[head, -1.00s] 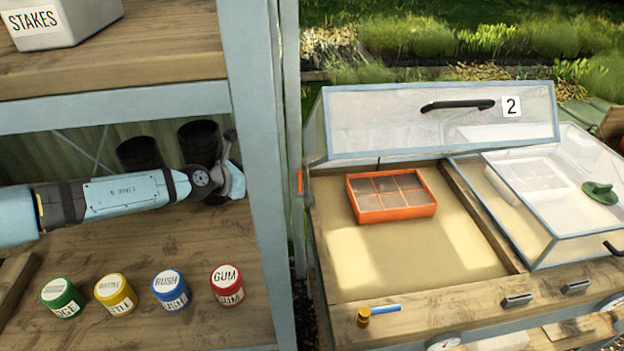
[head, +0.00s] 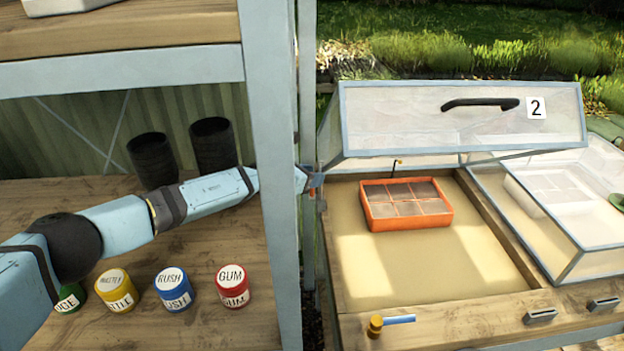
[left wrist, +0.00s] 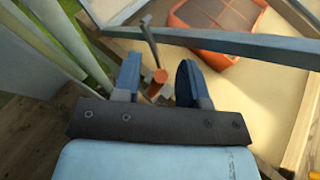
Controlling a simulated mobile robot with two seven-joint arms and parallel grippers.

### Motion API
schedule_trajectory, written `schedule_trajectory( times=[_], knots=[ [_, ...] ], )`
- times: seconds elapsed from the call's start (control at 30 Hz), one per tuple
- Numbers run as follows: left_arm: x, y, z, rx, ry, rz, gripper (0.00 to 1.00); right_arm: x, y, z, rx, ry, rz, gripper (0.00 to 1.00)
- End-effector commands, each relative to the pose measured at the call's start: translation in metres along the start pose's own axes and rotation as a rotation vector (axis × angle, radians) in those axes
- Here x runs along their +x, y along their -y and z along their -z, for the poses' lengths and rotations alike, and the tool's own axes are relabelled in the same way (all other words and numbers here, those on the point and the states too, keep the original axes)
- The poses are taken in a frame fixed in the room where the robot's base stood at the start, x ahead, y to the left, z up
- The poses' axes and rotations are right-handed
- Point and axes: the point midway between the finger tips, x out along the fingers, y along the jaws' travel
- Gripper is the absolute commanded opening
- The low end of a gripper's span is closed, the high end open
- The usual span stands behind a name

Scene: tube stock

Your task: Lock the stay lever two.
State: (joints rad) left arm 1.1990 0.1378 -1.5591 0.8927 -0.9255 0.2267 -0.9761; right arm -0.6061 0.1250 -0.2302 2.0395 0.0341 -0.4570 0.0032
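The cold frame lid marked 2 (head: 460,120) is tilted up. In the left wrist view an orange-red lever (left wrist: 155,78) sits at the side of the frame, beside a grey stay rod (left wrist: 149,35). My left gripper (head: 316,180) is at the left rear side of the frame, partly hidden by the shelf post. In the left wrist view my left gripper (left wrist: 158,82) is open, its two blue fingers on either side of the lever with gaps. I cannot tell how deep the lever lies between them. My right gripper is out of view.
The shelf post (head: 280,170) stands close in front of my left forearm. Several labelled jars, such as the red GUM jar (head: 232,287), and black pots (head: 152,160) are on the shelf. An orange seed tray (head: 405,205) is inside the frame.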

Motion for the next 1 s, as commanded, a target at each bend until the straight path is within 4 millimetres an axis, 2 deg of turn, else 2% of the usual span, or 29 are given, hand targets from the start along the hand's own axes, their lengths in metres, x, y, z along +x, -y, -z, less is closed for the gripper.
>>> schedule_trajectory(
  times=[0.33, 0.5, 0.73, 1.0],
  knots=[
    [0.0035, -0.0002, 0.0002, -0.001, 0.0, 0.0, 0.39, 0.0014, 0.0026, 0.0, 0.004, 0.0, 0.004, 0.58],
    [0.0034, -0.0002, 0.0002, 0.0, 0.0, 0.0, 0.0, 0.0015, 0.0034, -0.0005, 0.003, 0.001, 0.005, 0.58],
    [0.0032, 0.0007, 0.0019, 0.008, 0.006, -0.004, 0.0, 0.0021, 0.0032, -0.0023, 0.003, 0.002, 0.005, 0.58],
    [-0.0015, 0.0081, 0.0032, 0.096, 0.07, -0.04, 0.0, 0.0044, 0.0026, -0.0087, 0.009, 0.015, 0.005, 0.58]
  ],
)
